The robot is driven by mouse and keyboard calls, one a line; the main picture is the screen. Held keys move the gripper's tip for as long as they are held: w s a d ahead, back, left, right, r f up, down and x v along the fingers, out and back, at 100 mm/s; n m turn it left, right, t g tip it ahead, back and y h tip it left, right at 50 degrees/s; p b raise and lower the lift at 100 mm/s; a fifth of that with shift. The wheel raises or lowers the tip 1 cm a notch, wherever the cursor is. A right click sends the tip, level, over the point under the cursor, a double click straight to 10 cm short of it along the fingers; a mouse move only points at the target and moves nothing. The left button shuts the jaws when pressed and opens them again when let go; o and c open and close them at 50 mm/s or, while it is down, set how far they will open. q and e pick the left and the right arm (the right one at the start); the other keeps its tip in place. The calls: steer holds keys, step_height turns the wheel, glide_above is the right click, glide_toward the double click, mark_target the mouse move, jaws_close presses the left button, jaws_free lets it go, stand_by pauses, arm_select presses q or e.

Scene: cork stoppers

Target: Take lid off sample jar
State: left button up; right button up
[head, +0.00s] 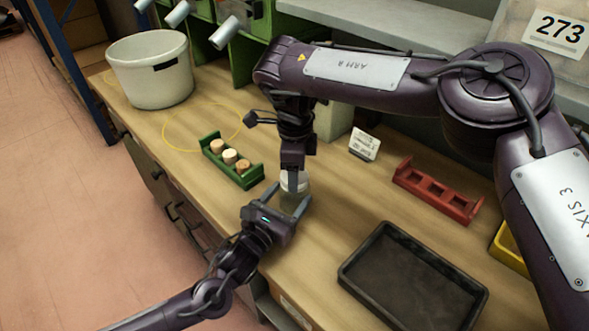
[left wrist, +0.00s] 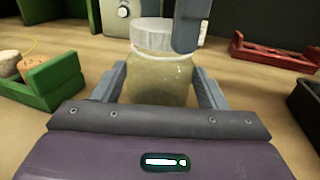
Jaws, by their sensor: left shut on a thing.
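The sample jar (left wrist: 160,80) is a clear, yellowish-looking jar standing upright on the bench, with its white lid (left wrist: 155,35) on top. The lid also shows in the head view (head: 289,187), partly covered by my right gripper. My left gripper (head: 290,202) is shut on the jar body, a finger on each side in the left wrist view. My right gripper (head: 294,176) points down from above at the lid. One of its fingers covers the lid's right part in the left wrist view; whether it grips the lid is hidden.
A green rack (head: 248,179) with cork stoppers stands left of the jar. A red rack (head: 462,210), a small label card (head: 364,144) and a black tray (head: 346,270) lie to the right. A white bucket (head: 150,80) stands at the back left.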

steer(key=shift+n, duration=0.5)
steer(key=shift+r, duration=0.3)
steer(key=shift+r, duration=0.85)
steer(key=shift+r, duration=2)
arm_select(q)
steer(key=o, duration=2)
steer(key=shift+s, duration=0.1)
